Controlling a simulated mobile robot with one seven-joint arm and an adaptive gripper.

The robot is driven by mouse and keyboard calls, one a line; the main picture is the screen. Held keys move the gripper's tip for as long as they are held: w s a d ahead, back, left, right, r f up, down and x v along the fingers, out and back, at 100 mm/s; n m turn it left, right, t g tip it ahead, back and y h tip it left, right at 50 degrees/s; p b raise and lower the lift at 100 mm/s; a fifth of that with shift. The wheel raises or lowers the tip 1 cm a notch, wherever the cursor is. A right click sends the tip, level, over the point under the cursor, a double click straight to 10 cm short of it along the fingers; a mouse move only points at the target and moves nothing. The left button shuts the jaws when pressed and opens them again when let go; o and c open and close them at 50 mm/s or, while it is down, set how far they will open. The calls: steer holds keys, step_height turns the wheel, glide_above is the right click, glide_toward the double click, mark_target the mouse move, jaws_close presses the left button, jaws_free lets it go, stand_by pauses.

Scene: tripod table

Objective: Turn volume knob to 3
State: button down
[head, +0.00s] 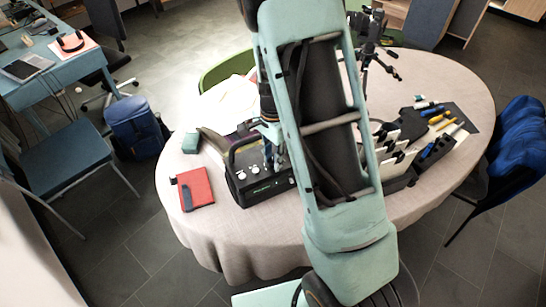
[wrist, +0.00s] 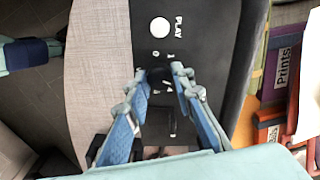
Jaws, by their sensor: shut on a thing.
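A black device (head: 262,190) with a carrying handle and several pale knobs stands on the round table, left of my arm. In the wrist view its black panel (wrist: 205,40) shows a round white PLAY button (wrist: 160,27) with small white marks below it. My gripper (wrist: 159,73) is over this panel, its blue-padded fingers closed in on a small dark knob between the tips. The fingers mostly hide the knob, and its setting cannot be read. In the head view my arm covers part of the device.
The table (head: 235,225) has a cloth. A red notebook (head: 195,188) and a small teal box (head: 190,143) lie left of the device. A black organizer (head: 400,180), pens and a small tripod (head: 375,45) are on the right. Chairs stand around.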

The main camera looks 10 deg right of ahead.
steer(key=c, duration=1.7)
jaws_free()
steer(key=shift+o, duration=0.2)
steer(key=shift+r, duration=0.1)
step_height(320, 180, up, 12)
